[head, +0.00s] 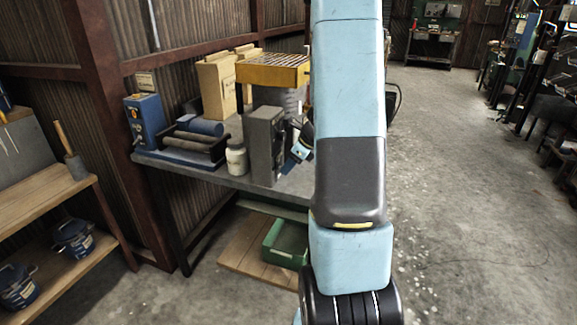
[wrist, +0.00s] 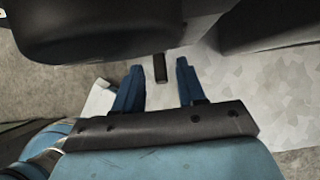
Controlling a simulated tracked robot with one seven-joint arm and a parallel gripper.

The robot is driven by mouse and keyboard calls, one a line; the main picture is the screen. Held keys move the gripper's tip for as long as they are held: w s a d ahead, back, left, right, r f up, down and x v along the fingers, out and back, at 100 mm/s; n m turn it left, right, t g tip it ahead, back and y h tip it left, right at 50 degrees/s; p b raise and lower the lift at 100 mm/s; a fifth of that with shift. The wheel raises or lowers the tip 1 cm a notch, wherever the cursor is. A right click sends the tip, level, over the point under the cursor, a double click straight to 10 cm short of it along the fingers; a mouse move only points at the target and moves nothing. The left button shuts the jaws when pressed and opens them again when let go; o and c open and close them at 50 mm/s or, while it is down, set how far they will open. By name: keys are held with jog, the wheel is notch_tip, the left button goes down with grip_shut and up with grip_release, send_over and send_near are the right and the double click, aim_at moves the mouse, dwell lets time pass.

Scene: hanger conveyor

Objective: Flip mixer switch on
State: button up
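A dark grey upright box (head: 264,146) stands at the front of the workbench, beside a grey ribbed drum with a yellow slatted top (head: 273,70). I cannot tell for sure which of these is the mixer. My gripper (head: 298,148) is just right of the grey box, partly hidden by my arm. In the wrist view, my gripper (wrist: 158,82) is open, with two blue fingers apart. A small dark lever-like piece (wrist: 160,68) shows between and slightly beyond the fingertips, not clasped. It may be the switch; contact with the fingers is not visible.
The workbench (head: 215,177) also carries a blue control box (head: 146,122), rollers (head: 195,143), a white jar (head: 236,160) and a tan box (head: 217,88). A green bin (head: 286,243) sits below. A wooden shelf (head: 50,210) stands at left. The concrete floor at right is clear.

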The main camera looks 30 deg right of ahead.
jog(key=shift+s+d+r, duration=0.1)
jog(key=shift+d+r, duration=0.05)
jog(key=shift+r, duration=0.1)
jog(key=v, duration=1.3)
jog(key=shift+s, duration=0.1)
